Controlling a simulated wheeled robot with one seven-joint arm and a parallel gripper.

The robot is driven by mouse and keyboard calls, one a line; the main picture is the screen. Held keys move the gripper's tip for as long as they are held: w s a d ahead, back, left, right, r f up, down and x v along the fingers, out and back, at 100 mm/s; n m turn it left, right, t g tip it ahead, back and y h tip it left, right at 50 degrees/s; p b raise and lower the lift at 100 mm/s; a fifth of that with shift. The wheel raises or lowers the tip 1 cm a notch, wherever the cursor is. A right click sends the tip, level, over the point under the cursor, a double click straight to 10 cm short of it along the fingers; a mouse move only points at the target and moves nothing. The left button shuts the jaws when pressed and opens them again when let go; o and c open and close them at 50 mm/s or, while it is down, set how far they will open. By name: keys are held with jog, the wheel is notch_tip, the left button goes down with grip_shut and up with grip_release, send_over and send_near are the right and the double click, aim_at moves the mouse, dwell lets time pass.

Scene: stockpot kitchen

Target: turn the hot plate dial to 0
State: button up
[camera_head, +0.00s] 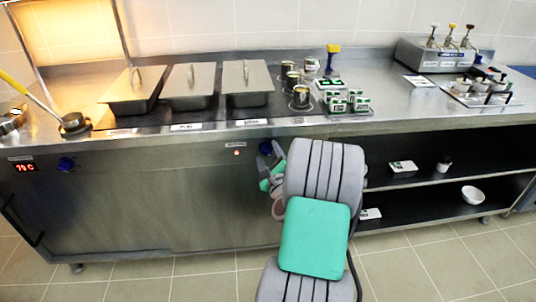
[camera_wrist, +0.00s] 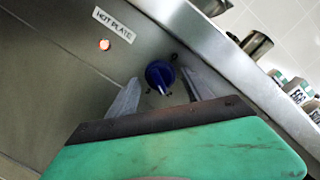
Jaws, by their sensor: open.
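The hot plate dial (camera_wrist: 160,75) is a round blue knob on the steel front panel, close to the lit orange lamp and the label reading HOT PLATE (camera_wrist: 114,24). In the wrist view a light pointer mark on the knob faces toward my gripper. My gripper (camera_wrist: 160,92) is open, with one grey finger on each side of the dial; I cannot tell if either finger touches it. In the head view the dial (camera_head: 265,147) shows just above my gripper (camera_head: 272,172), whose fingers are largely hidden by my arm.
A second blue dial (camera_head: 66,163) sits at the far left beside a red display reading about 70 C. Lidded pans (camera_head: 190,88), small tins (camera_head: 301,97) and labelled boxes stand on the counter above. Open shelves (camera_head: 440,190) lie right of my arm.

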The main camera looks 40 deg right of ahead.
jog(key=shift+w+d, duration=0.15)
jog(key=shift+w, duration=0.15)
jog(key=shift+c, duration=0.5)
grip_shut()
